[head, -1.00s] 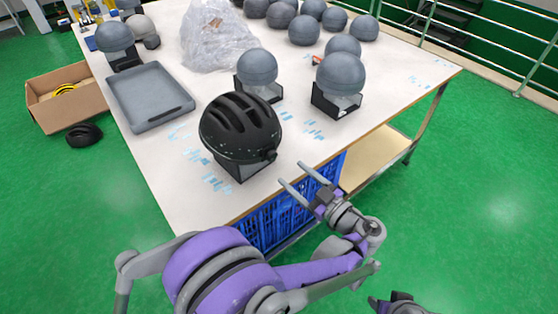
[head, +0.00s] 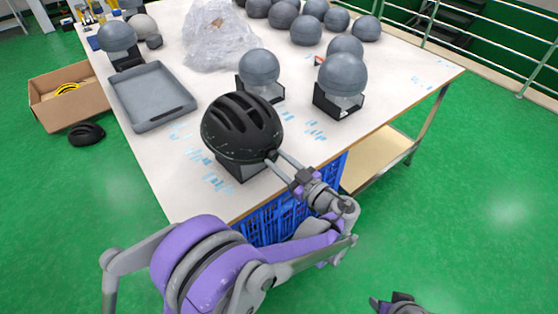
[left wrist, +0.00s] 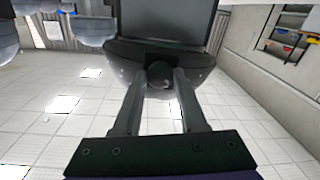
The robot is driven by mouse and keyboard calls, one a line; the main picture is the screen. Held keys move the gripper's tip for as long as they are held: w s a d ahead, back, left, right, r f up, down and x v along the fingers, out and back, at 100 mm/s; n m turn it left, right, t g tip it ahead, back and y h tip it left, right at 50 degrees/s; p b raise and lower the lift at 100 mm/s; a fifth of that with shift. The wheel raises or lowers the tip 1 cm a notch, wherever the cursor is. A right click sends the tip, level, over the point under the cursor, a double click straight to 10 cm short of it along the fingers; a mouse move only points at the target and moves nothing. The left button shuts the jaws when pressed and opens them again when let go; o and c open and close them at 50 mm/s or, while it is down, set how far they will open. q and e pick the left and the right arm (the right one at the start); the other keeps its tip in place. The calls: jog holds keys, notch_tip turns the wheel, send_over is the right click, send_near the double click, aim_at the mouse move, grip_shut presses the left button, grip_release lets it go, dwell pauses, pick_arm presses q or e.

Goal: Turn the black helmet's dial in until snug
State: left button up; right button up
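The black helmet (head: 242,124) sits on a dark-based stand (head: 238,172) near the table's front edge. Its dial (head: 271,155) is a small dark knob at the lower rear rim, facing my arm. My left gripper (head: 272,156) reaches it from the lower right. In the left wrist view the two fingers (left wrist: 161,80) lie on either side of the dial (left wrist: 160,72), which fills the gap between the tips, below the helmet's rim (left wrist: 120,55). Part of my right gripper (head: 395,302) shows at the bottom edge, cut off; its fingers are unclear.
Grey head forms on stands (head: 259,72) (head: 342,78) stand behind and right of the helmet. An empty grey tray (head: 150,97) lies to the left. Blue crates (head: 268,218) are under the table. A cardboard box (head: 65,95) and another black helmet (head: 86,134) are on the floor.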

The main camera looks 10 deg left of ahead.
pick_arm(q)
grip_shut()
jog(key=shift+m, duration=0.4)
jog(key=m, duration=0.5)
jog(key=shift+w+d+b, duration=0.1)
jog(key=shift+b, duration=0.2)
jog(key=m+y, duration=0.1)
jog(key=m, duration=0.5)
jog(key=shift+g+b, duration=0.4)
jog(key=shift+m, duration=0.4)
jog(key=o, duration=0.6)
grip_release()
